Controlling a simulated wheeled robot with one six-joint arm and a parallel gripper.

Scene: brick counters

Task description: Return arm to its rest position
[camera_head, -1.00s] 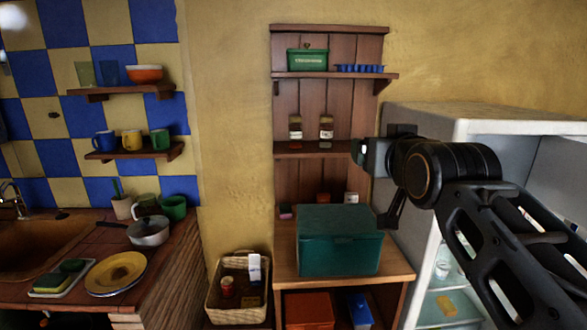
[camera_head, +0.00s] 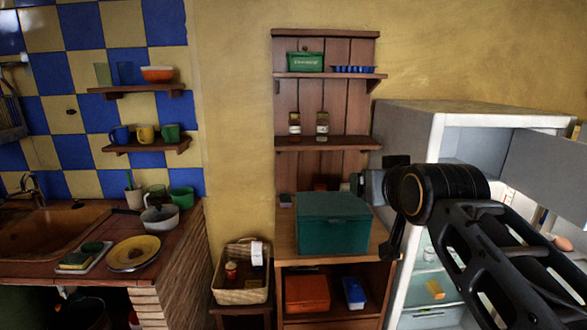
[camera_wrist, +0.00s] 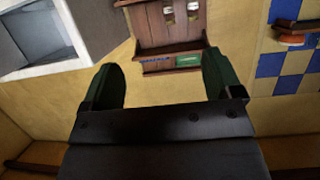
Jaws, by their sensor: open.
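My arm (camera_head: 490,235) reaches in from the lower right of the head view, in front of the fridge. My gripper (camera_head: 368,188) is at its far end, beside the teal box, seen from the side. In the wrist view, my gripper (camera_wrist: 165,85) shows two dark green fingers spread wide apart, with nothing between them. The wooden shelf (camera_wrist: 160,25) appears upside down beyond the fingers.
An open white fridge (camera_head: 418,220) stands at the right, behind my arm. A teal box (camera_head: 333,225) sits on the wooden cabinet (camera_head: 285,250). A wicker basket (camera_head: 240,295) is left of it. The sink counter (camera_head: 150,270) is at the left, below mug shelves.

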